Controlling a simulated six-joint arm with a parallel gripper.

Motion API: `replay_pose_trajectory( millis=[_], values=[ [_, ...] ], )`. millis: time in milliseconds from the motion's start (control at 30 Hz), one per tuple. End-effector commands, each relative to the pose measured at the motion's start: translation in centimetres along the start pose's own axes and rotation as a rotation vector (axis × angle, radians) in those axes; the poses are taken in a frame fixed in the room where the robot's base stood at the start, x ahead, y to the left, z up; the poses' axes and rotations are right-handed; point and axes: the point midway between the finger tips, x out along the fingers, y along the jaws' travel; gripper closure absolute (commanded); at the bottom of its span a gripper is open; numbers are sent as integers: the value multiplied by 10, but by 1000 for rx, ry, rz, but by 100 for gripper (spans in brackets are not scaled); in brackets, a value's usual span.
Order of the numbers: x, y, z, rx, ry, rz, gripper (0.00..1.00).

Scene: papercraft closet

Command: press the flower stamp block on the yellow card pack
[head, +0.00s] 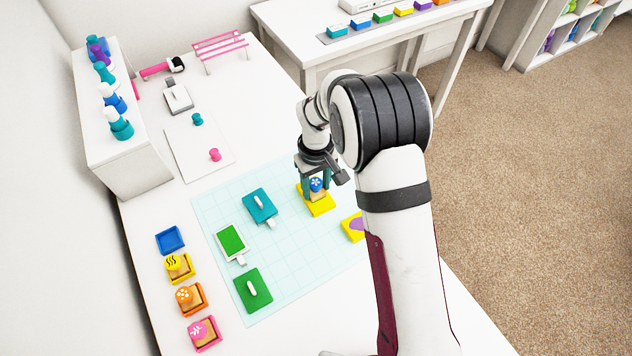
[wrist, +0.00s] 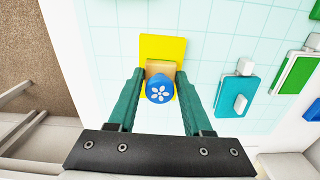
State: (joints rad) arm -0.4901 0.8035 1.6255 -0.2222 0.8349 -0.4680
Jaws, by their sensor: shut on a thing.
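The flower stamp block has a blue round knob with a white flower (head: 316,184) and a wooden base, and it also shows in the wrist view (wrist: 159,90). My gripper (wrist: 160,76) is shut on it, with a teal finger on each side. The stamp is upright over the yellow card pack (head: 322,206), near one end of it. In the wrist view the wooden base covers part of the pack (wrist: 163,46). The base's underside is hidden, so I cannot tell whether it touches the pack.
A yellow card with a purple shape (head: 352,227) lies nearby, partly behind my arm. Teal (head: 258,206) and green (head: 253,290) blocks lie on the grid mat. A blue tray (head: 170,239) stands empty beside trays with other stamps (head: 186,294).

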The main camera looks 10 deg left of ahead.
Motion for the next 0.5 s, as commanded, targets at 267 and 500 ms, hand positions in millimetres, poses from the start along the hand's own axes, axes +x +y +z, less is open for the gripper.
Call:
replay_pose_trajectory(
  millis=[267, 500],
  values=[
    [-1, 0, -1, 0, 3, 1, 100],
    [-9, 0, -2, 0, 5, 1, 100]
  ],
)
